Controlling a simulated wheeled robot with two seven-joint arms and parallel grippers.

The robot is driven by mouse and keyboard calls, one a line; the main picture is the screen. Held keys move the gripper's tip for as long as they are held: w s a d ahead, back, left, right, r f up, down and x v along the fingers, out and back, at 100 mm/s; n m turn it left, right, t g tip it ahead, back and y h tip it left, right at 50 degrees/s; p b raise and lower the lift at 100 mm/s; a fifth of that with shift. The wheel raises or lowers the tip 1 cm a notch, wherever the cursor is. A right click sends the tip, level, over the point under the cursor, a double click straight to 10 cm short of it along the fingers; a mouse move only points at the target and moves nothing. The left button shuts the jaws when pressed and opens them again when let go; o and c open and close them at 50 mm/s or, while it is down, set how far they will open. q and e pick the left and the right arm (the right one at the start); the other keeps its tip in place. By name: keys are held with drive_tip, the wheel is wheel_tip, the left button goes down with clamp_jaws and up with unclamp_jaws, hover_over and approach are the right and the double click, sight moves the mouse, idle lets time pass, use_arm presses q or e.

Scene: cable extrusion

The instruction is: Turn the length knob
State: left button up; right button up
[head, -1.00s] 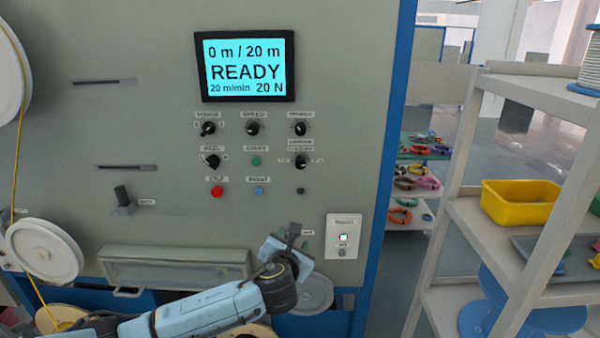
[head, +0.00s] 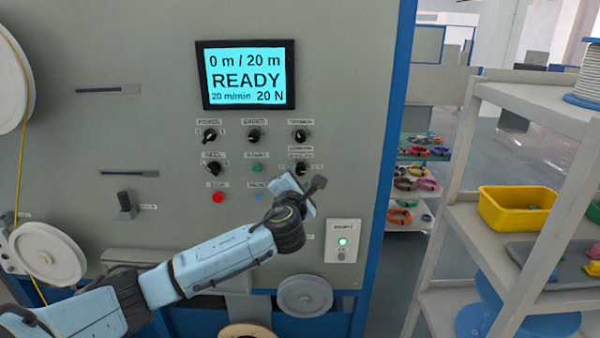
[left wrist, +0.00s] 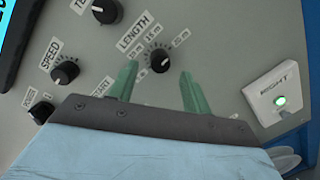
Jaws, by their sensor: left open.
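The length knob (left wrist: 160,60) is a black round knob on the grey panel, with a LENGTH label and metre marks around it in the left wrist view. It also shows in the head view (head: 302,168), just above my left gripper. My left gripper (left wrist: 158,68) is open. Its two green fingers point at the panel, one on each side of the knob in the picture. I cannot tell whether they touch it. In the head view the left gripper (head: 306,190) is in front of the panel's lower right controls. My right gripper is not in view.
The screen (head: 246,75) reads 0 m / 20 m and READY. The speed knob (left wrist: 65,72) and other knobs are close by, with a red button (head: 218,198) to the left. A lit switch box (head: 342,241) is below right. A shelf with a yellow bin (head: 518,205) stands right.

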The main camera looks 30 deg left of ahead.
sight(300, 171)
use_arm(q)
drive_tip(key=shift+x, duration=1.9)
drive_tip(key=c, duration=1)
